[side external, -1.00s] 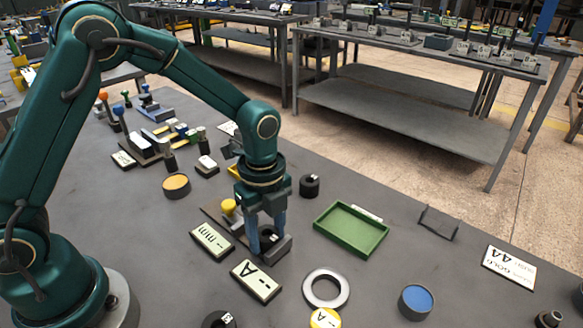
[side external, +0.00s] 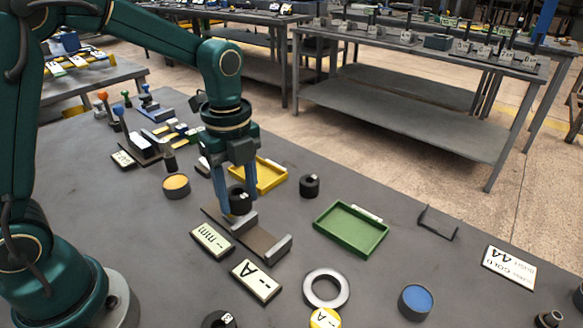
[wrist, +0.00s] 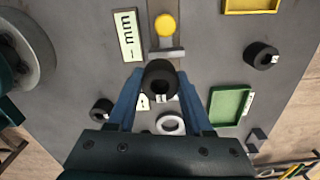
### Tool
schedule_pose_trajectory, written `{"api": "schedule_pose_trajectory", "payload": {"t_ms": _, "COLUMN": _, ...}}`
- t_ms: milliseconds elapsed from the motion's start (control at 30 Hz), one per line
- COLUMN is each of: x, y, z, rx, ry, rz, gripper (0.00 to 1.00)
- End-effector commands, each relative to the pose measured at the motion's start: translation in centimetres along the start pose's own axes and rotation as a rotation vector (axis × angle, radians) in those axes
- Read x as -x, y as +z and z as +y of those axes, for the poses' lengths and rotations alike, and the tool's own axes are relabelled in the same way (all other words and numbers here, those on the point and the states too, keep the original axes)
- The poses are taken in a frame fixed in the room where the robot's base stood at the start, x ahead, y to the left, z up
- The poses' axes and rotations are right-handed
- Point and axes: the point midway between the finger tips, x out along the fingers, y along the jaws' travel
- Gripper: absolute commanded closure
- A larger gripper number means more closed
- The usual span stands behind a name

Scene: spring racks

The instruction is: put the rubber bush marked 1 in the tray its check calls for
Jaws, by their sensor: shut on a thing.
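My gripper (side external: 237,200) is shut on a black rubber bush (side external: 239,198), held above the near-left part of a metal rail fixture (side external: 264,240). The bush also shows between the blue fingers in the wrist view (wrist: 160,78); its small white mark is too small to read. In the wrist view a yellow button (wrist: 165,25) stands on the fixture beyond the bush; in the side view it is hidden. A yellow tray (side external: 283,178) lies behind my gripper, partly covered by it. A green tray (side external: 352,230) lies to the right and looks empty.
Plates marked "mm" (side external: 212,240) and "A" (side external: 256,281) lie before the fixture. Other black bushes stand behind (side external: 310,186) and at the front edge (side external: 219,320). A metal ring (side external: 326,288), a blue-topped cylinder (side external: 416,300) and an orange-topped one (side external: 176,185) stand around.

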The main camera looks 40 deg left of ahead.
Motion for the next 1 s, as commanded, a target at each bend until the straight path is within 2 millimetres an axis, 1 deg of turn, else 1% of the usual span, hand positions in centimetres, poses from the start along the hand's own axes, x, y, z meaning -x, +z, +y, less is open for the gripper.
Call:
{"api": "schedule_pose_trajectory", "payload": {"t_ms": 33, "x": 0.8, "y": 1.3, "z": 0.4, "rx": 0.009, "ry": -0.005, "rz": -0.001, "gripper": 1.00}}
{"api": "schedule_pose_trajectory", "payload": {"t_ms": 100, "x": 1.6, "y": 2.6, "z": 1.0, "rx": 0.009, "ry": -0.004, "rz": -0.001, "gripper": 1.00}}
{"api": "schedule_pose_trajectory", "payload": {"t_ms": 233, "x": 2.8, "y": 4.4, "z": 1.8, "rx": 0.006, "ry": -0.003, "rz": -0.001, "gripper": 1.00}}
{"api": "schedule_pose_trajectory", "payload": {"t_ms": 333, "x": 3.4, "y": 5.3, "z": 2.2, "rx": 0.003, "ry": -0.002, "rz": -0.001, "gripper": 1.00}}
{"api": "schedule_pose_trajectory", "payload": {"t_ms": 467, "x": 4.2, "y": 5.6, "z": 2.1, "rx": -0.013, "ry": -0.002, "rz": -0.001, "gripper": 1.00}}
{"api": "schedule_pose_trajectory", "payload": {"t_ms": 533, "x": 4.9, "y": 5.5, "z": 2.0, "rx": 0.030, "ry": -0.002, "rz": 0.000, "gripper": 1.00}}
{"api": "schedule_pose_trajectory", "payload": {"t_ms": 667, "x": 5.8, "y": 5.2, "z": 1.9, "rx": 0.215, "ry": -0.002, "rz": 0.000, "gripper": 1.00}}
{"api": "schedule_pose_trajectory", "payload": {"t_ms": 1000, "x": 7.8, "y": 4.2, "z": 2.1, "rx": 0.877, "ry": -0.001, "rz": 0.001, "gripper": 1.00}}
